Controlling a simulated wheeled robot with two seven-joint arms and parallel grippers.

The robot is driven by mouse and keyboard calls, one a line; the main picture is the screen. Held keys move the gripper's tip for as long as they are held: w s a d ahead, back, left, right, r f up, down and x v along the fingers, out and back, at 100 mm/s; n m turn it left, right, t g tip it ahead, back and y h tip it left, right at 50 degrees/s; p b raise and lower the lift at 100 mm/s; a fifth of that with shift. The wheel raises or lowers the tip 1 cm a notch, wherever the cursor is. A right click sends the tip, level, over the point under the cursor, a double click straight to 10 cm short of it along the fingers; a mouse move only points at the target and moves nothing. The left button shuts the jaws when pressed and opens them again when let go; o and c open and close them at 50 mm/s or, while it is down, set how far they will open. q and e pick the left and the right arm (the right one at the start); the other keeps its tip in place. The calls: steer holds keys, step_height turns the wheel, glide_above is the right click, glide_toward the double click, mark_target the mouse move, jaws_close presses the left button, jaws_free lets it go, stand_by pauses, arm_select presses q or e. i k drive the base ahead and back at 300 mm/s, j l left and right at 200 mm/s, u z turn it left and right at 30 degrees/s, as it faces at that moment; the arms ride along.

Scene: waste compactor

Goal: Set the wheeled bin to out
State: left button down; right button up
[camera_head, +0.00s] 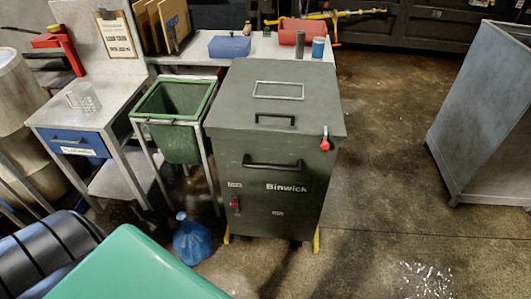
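No bin in view is clearly marked as the wheeled bin. A dark green box-shaped compactor (265,205) labelled "Binwick" stands in the middle. It has a lid (275,92) that looks closed, black handles, a red-knobbed lever (325,140) and a small red handle on its front. No wheels show under it, and yellow feet show at its base. A smooth green surface (140,270), perhaps a bin lid, fills the bottom left and is cut off by the frame. Neither of my grippers is in view.
A workbench (85,105) is at left. A grey cabinet (485,120) stands at right. The floor (385,190) between it and the compactor is clear.

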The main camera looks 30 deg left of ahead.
mark_target(280, 184)
steer(key=j+u, duration=0.15)
steer(key=u, duration=0.7)
